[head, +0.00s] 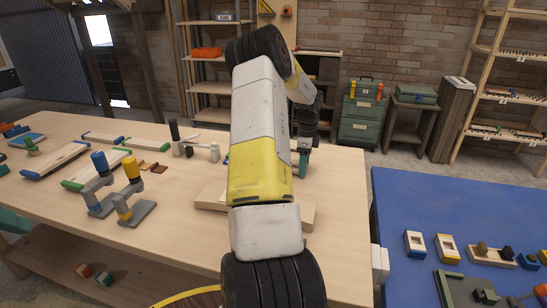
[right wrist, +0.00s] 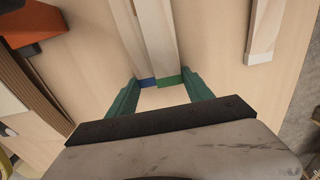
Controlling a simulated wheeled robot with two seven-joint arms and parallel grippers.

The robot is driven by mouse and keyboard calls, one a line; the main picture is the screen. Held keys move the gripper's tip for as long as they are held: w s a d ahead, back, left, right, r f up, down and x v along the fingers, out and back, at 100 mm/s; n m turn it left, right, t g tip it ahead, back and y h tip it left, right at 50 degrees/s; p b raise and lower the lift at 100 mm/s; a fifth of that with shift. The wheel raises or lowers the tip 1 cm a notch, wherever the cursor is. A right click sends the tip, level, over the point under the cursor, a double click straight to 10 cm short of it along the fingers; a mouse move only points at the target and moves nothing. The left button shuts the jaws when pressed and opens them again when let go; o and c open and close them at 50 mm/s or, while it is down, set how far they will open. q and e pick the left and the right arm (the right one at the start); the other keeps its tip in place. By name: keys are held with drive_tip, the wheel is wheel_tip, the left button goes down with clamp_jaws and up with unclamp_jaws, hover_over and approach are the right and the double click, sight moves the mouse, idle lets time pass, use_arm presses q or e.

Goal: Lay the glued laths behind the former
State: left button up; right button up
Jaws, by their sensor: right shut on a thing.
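My right gripper (head: 303,165) is over the far right part of the bench. In the right wrist view its green fingers (right wrist: 160,88) stand on either side of two pale laths, shut on them. The laths (right wrist: 157,35) lie side by side, one with a blue end and one with a green end, and run away from the gripper. In the head view my arm mostly hides them. A pale wooden block (head: 297,217) lies on the bench, partly behind my arm; I cannot tell whether it is the former. My left gripper is not in view.
A blue clamp (head: 102,167) and a yellow clamp (head: 131,178) stand on the bench (head: 185,240). Long boards (head: 57,160) lie at its left. A blue table (head: 420,205) with small blocks is at the right. The bench front is clear.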

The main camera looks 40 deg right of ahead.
drive_tip(key=o, duration=1.4)
wheel_tip(320, 180, up, 12)
drive_tip(key=w+a+r+n+t+y, duration=0.1)
drive_tip(key=a+r+n, duration=0.3)
drive_tip(key=a, duration=0.3)
drive_tip(key=w+a+r+n+t, duration=0.1)
drive_tip(key=a+r+n, duration=0.25)
drive_tip(key=a, duration=0.45)
drive_tip(key=s+a+r+n+t+y, duration=0.1)
drive_tip(key=s+a+r+n, duration=0.2)
drive_tip(key=a, duration=0.4)
drive_tip(key=s+a+r+n+t, duration=0.1)
drive_tip(key=a+r+n, duration=0.1)
drive_tip(key=a+n, duration=0.3)
drive_tip(key=s+a+n+t, duration=0.1)
drive_tip(key=s+a+n, duration=0.5)
drive_tip(key=a, duration=0.3)
drive_tip(key=s+a+r+n+t, duration=0.1)
drive_tip(key=s+a+n, duration=0.6)
drive_tip(key=a, duration=0.2)
drive_tip(key=shift+a+r, duration=0.2)
drive_tip(key=shift+a, duration=0.05)
